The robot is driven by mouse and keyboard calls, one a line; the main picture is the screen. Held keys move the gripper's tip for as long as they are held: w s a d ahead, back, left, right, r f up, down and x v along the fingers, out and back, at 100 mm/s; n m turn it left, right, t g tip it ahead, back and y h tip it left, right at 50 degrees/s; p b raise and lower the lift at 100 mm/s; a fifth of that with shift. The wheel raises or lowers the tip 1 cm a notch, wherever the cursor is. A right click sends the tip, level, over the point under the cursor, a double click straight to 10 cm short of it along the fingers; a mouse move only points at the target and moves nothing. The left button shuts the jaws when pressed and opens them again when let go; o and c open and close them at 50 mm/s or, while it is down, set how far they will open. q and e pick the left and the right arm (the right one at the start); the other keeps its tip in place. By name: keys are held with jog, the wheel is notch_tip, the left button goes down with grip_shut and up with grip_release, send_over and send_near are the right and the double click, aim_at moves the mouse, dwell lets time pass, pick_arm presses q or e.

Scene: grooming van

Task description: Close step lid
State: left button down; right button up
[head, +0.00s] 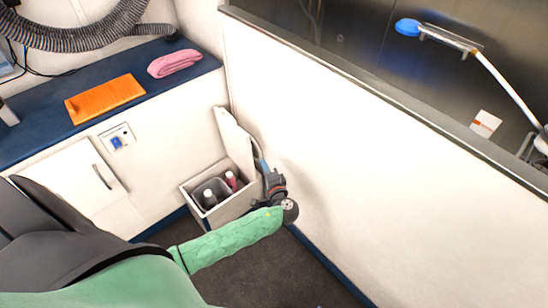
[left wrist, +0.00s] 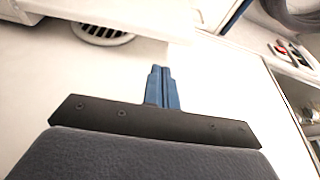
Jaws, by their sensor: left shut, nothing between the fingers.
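The step box (head: 216,196) stands on the floor in the corner, with bottles inside. Its white lid (head: 232,141) stands open, tilted up near the wall. My left gripper (head: 262,163) is beside the lid's right side, close to the wall. Its blue fingers are shut with nothing between them, and they also show in the left wrist view (left wrist: 162,88). I cannot tell whether the fingertips touch the lid. My right gripper is in neither view.
A blue counter (head: 40,126) with an orange mat (head: 105,98) and a folded pink towel (head: 175,63) runs along the left. The white wall (head: 360,190) bounds the right. Dark floor (head: 265,270) is clear in front of the box.

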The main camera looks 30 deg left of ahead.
pick_arm(q)
jog(key=x, duration=1)
jog(key=shift+p, duration=0.3)
